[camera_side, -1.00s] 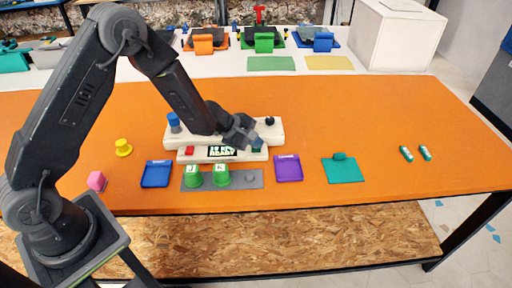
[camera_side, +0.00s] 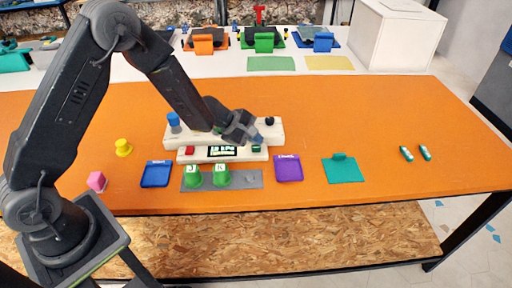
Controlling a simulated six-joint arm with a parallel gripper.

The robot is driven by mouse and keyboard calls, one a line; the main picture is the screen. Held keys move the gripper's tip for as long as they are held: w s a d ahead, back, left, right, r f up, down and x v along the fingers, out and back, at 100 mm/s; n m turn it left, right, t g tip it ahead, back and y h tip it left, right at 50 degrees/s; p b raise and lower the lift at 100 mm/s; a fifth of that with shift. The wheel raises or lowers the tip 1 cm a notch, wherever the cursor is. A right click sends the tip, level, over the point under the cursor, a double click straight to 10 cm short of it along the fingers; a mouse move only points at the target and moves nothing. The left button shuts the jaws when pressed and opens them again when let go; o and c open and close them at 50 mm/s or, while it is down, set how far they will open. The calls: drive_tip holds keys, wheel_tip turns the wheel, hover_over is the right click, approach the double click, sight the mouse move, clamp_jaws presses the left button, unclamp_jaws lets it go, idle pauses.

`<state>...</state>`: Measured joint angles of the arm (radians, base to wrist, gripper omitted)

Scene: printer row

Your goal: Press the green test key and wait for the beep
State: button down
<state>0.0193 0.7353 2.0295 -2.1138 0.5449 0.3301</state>
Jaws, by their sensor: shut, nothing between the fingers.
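The white control unit has a low front panel (camera_side: 184,157) with a red key (camera_side: 189,150) at its left, a dark display (camera_side: 222,151) in the middle and the green test key (camera_side: 256,148) at its right. The display shows light text too small to read surely. My gripper (camera_side: 258,138) is shut and empty. Its tip is just above and behind the green key in the picture, which shows nearly clear of it. I cannot tell whether the tip touches the unit.
Behind the panel, the unit carries a blue knob (camera_side: 174,122) and a dark knob (camera_side: 270,121). Two green cups (camera_side: 222,178) stand on a grey strip (camera_side: 255,183) in front. Blue (camera_side: 156,174), purple (camera_side: 288,168) and teal (camera_side: 342,170) trays lie nearby.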

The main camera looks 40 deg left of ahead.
sight(255, 149)
drive_tip(key=shift+r, duration=2.5)
drive_tip(key=s+d+r+m+g+h, duration=0.1)
drive_tip(key=s+d+r+m, duration=0.2)
drive_tip(key=s+r+m, duration=0.5)
drive_tip(key=s+d+r+m+g, duration=0.1)
drive_tip(key=s+d+r+m, duration=0.25)
drive_tip(key=s+r, duration=0.45)
drive_tip(key=s+a+r+m+y, duration=0.1)
drive_tip(key=s+a+m+y, duration=0.2)
drive_tip(key=s, duration=0.4)
drive_tip(key=s+a+r+m+y, duration=0.2)
drive_tip(key=s+a+m+y, duration=0.1)
drive_tip(key=s, duration=0.5)
drive_tip(key=shift+a+r+m+y, duration=0.25)
drive_tip(key=shift+a+m+y, duration=0.15)
drive_tip(key=shift+a+m, duration=0.5)
